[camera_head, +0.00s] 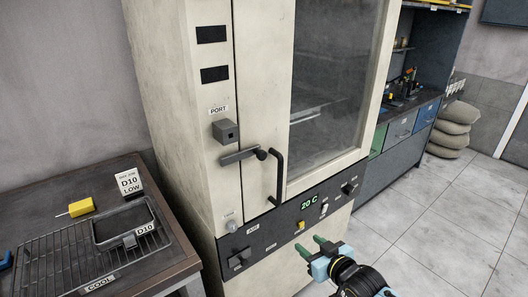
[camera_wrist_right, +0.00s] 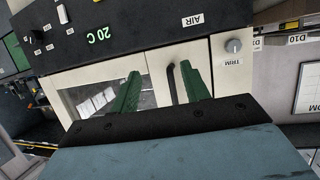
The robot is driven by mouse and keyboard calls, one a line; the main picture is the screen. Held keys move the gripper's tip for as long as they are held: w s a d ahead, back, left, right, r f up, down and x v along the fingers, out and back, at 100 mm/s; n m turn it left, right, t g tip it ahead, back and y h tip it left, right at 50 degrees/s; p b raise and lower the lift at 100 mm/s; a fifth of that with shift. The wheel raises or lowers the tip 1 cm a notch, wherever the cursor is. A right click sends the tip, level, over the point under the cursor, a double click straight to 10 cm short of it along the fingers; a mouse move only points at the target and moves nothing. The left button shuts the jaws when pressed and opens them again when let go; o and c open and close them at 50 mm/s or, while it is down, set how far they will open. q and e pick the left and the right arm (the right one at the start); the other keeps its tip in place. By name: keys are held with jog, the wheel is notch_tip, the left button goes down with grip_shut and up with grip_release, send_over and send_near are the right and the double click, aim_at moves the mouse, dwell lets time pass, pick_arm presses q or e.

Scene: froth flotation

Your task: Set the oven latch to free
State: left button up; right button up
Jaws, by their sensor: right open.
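The oven (camera_head: 164,100) is a tall cream cabinet with a glass door (camera_head: 330,80). The oven latch (camera_head: 238,157) is a grey bar lying nearly level across the door's left edge, with a dark round knob (camera_head: 261,154) at its right end. It is beside the black door handle (camera_head: 280,180). My right gripper (camera_head: 310,244) is open and empty, in front of the lower control panel, below and right of the latch. In the right wrist view its green fingers (camera_wrist_right: 160,70) are apart, with the handle (camera_wrist_right: 173,82) behind them. I cannot make out the latch there.
The control panel (camera_head: 262,240) has knobs, switches and a 20 C display (camera_head: 310,202). A grey port block (camera_head: 224,131) sits above the latch. At left, a dark bench (camera_head: 75,194) holds a wire rack (camera_head: 40,262), a D10 tray (camera_head: 97,231) and a yellow-handled tool (camera_head: 81,207).

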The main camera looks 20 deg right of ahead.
aim_at(264, 157)
jog(key=w+a+r+n+t+y+p, duration=0.1)
jog(key=a+r+t+y+p, duration=0.15)
jog(key=r, duration=0.85)
jog(key=a+r+n+t+y+p, duration=0.1)
jog(key=a+r, duration=0.2)
jog(key=r, duration=0.9)
pick_arm(q)
jog(key=r, duration=0.2)
jog(key=d+r, duration=0.1)
jog(key=w+r, duration=0.1)
jog(key=r, duration=0.1)
jog(key=shift+d+r+p, duration=0.15)
jog(key=shift+r+p, duration=0.15)
jog(key=shift+p, duration=0.05)
pick_arm(e)
jog(key=shift+g, duration=0.25)
jog(key=x, duration=1.3)
jog(key=shift+w+d+f, duration=0.1)
jog(key=shift+d+f, duration=0.05)
jog(key=shift+f, duration=0.15)
grip_shut()
